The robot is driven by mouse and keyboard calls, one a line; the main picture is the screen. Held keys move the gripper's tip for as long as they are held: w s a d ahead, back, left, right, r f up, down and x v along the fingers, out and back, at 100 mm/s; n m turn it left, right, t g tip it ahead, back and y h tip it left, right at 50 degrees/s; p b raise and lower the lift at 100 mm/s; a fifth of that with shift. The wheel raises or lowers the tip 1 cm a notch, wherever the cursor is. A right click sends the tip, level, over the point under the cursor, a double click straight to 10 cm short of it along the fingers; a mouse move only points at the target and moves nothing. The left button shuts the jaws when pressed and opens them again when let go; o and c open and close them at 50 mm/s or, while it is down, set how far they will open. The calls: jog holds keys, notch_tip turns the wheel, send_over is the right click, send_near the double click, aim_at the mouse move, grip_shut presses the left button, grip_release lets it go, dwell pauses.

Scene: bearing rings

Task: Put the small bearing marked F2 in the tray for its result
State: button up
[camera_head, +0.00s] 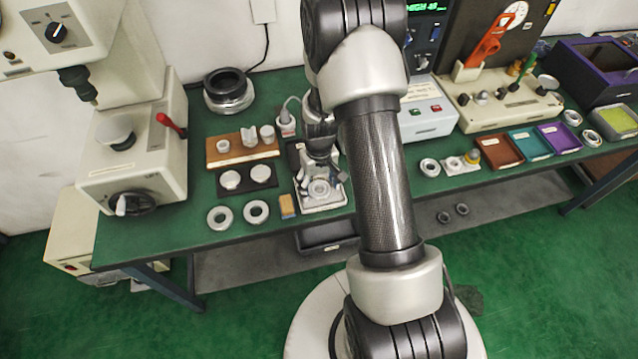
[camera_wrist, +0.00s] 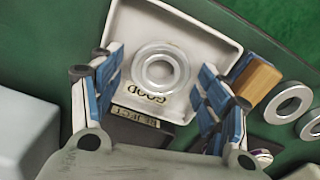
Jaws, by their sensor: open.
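A small pale bearing ring (camera_wrist: 160,52) lies flat in a white tray (camera_wrist: 205,35) whose label reads GOOD. Its own marking cannot be read. My gripper (camera_wrist: 160,78) is open above the tray, with a blue-padded finger on either side of the ring and gaps between. In the head view my gripper (camera_head: 320,172) is over the white tray (camera_head: 335,203) at the bench's front edge, and the ring (camera_head: 319,189) shows below it. A dark tray (camera_wrist: 172,137) with a label that seems to read REJECT lies behind the white one, partly hidden by my gripper.
Two rings (camera_head: 219,217) (camera_head: 256,212) and a small orange-topped block (camera_head: 287,206) lie left of the white tray. A wooden stand (camera_head: 240,147) and a black plate with pale discs (camera_head: 262,175) are behind them. Coloured trays (camera_head: 530,145) stand to the right.

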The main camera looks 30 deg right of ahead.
notch_tip(320, 180, up, 13)
jog(key=p, duration=0.4)
notch_tip(320, 180, up, 8)
jog(key=t, duration=0.1)
send_over(312, 195)
jog(key=s+a+r+t, duration=0.1)
jog(key=s+a+r, duration=0.2)
jog(key=s+r, duration=0.2)
jog(key=s+a+r+t, duration=0.1)
jog(key=s+a+r, duration=0.2)
jog(key=s+r, duration=0.3)
jog(key=s+a+r+n+t, duration=0.1)
jog(key=s+a+r, duration=0.2)
jog(key=s+r, duration=0.3)
jog(key=shift+s+a+t, duration=0.3)
jog(key=shift+s, duration=0.7)
